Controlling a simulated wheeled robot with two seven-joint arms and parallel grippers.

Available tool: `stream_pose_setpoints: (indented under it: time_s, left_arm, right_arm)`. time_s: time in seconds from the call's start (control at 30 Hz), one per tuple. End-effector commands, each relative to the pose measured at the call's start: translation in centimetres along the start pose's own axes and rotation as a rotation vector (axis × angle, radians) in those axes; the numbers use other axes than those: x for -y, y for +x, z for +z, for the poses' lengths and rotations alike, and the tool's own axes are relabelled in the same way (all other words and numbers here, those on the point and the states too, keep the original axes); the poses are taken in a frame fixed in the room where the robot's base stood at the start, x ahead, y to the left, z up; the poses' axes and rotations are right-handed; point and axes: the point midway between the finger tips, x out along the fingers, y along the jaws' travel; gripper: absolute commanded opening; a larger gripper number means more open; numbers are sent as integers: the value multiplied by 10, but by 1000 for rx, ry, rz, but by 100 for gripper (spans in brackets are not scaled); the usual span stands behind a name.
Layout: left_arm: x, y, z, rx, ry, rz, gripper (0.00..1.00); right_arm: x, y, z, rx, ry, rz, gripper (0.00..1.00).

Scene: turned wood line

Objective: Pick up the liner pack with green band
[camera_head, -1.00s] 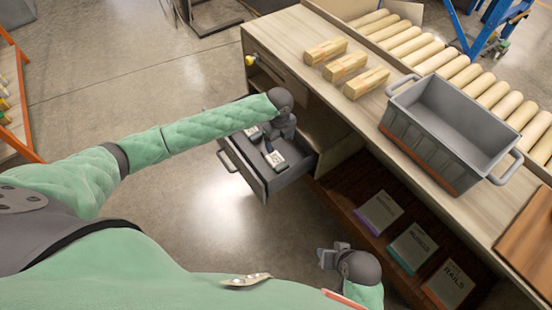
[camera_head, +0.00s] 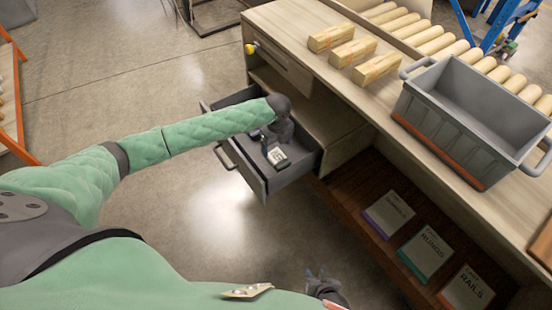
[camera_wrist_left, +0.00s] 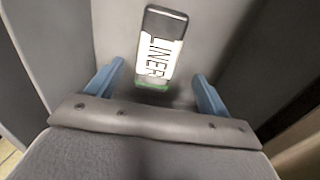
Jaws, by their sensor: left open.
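The liner pack with green band (camera_wrist_left: 161,50) shows in the left wrist view, a dark pack with a white label reading LINER and a green strip at its near end. It lies on the drawer floor. My left gripper (camera_wrist_left: 158,72) is open, its blue fingers either side of the pack's near end, with gaps on both sides. In the head view my left gripper (camera_head: 268,142) is down inside the open drawer (camera_head: 262,188), partly hidden by my arm. A white-labelled pack (camera_head: 277,156) lies by it; its band is unclear there. My right gripper (camera_head: 318,280) is low, near the bottom edge, its jaw unclear.
The drawer's walls stand close around my left gripper. On the bench are several wooden blocks (camera_head: 354,53) and a grey crate (camera_head: 470,115). The lower shelf holds packs, including RUNGS (camera_head: 425,252) and RAILS (camera_head: 466,288). The floor left of the drawer is clear.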

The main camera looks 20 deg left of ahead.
Motion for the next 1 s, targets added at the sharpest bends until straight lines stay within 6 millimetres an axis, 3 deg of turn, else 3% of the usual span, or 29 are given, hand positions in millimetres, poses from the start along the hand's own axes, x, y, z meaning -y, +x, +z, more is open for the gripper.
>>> stream_pose_setpoints:
  time_s: [0.27, 0.53, 0.8, 1.0]
  left_arm:
    - [-2, 21, 0, 1, -1, 0, 80]
    - [-4, 56, 1, 1, -1, 1, 80]
    - [-4, 59, 1, 2, 0, -1, 80]
    - [-4, 59, 1, 2, 0, -1, 41]
  right_arm:
    - [0, 1, 0, 1, 0, 0, 36]
    - [0, 2, 1, 0, 0, 0, 36]
    - [0, 2, 1, -1, 1, -1, 36]
    - [0, 1, 2, 0, 1, -1, 36]
